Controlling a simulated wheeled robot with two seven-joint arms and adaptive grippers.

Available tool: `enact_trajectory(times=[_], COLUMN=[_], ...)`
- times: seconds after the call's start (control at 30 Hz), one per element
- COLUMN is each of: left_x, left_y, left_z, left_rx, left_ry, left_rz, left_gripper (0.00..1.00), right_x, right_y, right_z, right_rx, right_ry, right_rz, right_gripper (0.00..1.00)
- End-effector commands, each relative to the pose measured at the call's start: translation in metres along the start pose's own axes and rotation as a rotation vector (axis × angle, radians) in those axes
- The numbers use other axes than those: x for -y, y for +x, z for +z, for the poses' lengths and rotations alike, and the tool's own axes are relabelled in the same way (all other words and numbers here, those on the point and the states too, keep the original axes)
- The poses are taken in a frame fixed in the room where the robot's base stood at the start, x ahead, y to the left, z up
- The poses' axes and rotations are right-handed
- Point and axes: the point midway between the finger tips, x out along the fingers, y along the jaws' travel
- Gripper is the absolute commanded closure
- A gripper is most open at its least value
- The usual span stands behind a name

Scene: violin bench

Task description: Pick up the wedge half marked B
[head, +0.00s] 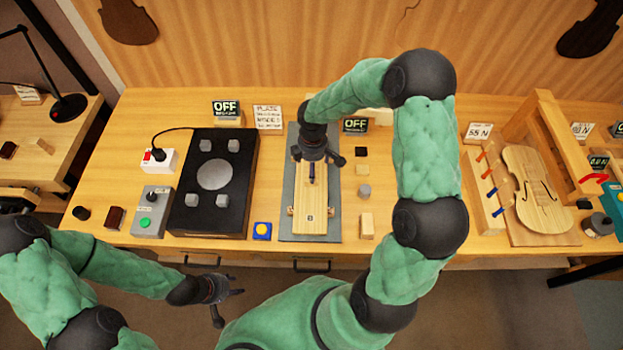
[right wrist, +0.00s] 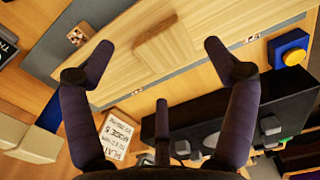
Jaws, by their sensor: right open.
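A long pale wooden piece (head: 313,226) lies on a grey mat (head: 288,228) in mid-bench, with a small dark mark near its front end. I cannot read a letter B on it, so I cannot tell which wedge half it is. In the right wrist view the pale wood (right wrist: 215,30) carries a small raised wooden block (right wrist: 165,45). My right gripper (head: 314,170) is over the rear part of the wood; in the right wrist view its fingers (right wrist: 158,72) are spread wide and empty. My left gripper (head: 228,305) is open and empty, off the bench's front edge.
A black box (head: 180,215) with a round plate stands left of the mat, and a blue box with a yellow button (head: 262,231) sits between them. Small blocks (head: 364,191) line the right side. A violin body (head: 535,195) lies farther right. Signs stand behind.

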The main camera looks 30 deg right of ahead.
Motion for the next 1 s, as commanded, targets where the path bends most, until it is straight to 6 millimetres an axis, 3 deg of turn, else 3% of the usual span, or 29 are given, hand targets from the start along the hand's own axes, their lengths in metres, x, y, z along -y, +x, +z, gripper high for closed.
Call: enact_trajectory(times=[0.4, 0.63, 0.67, 0.93, 1.0], left_x=[0.003, 0.002, 0.002, 0.002, 0.002], left_y=[0.007, 0.007, 0.007, 0.007, 0.007], left_z=[0.000, 0.000, 0.000, 0.000, 0.000], left_rx=[0.000, 0.000, 0.000, 0.000, 0.000], left_ry=[0.000, 0.000, 0.000, 0.000, 0.000], left_rz=[0.000, 0.000, 0.000, 0.000, 0.000], left_gripper=[0.60, 0.60, 0.60, 0.60, 0.60], right_x=[0.003, 0.003, 0.003, 0.003, 0.002], right_y=[0.048, 0.050, 0.050, 0.050, 0.049], right_z=[-0.003, -0.003, -0.003, -0.003, -0.003], right_rx=[0.000, -0.001, -0.001, -0.001, -0.001], right_ry=[0.000, 0.001, 0.001, 0.001, 0.001], right_rz=[-0.002, 0.000, 0.000, 0.000, 0.001], right_gripper=[0.14, 0.14, 0.17, 0.93, 0.94])
